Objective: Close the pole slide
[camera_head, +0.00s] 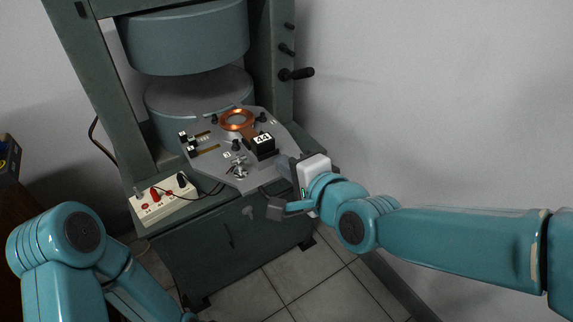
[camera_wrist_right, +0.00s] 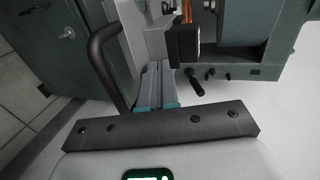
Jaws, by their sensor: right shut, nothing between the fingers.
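The grey slide plate (camera_head: 222,166) sticks out in front of the magnet's lower pole (camera_head: 190,95). It carries a copper coil (camera_head: 236,122) and a black block labelled 44 (camera_head: 263,146). A dark curved handle (camera_wrist_right: 103,60) at the plate's front edge shows in the right wrist view. My right gripper (camera_head: 284,168) is shut and empty beside the plate's right front edge; its fingers (camera_wrist_right: 153,85) show to the right of the handle in the wrist view. I cannot tell whether they touch the plate. Only my left arm shows; its gripper is out of frame.
A cream terminal box (camera_head: 160,203) with red and black knobs stands left of the plate, with dark leads to it. The upper pole (camera_head: 188,38) hangs above the gap. A black crank (camera_head: 296,74) juts from the right upright. Open tiled floor lies in front.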

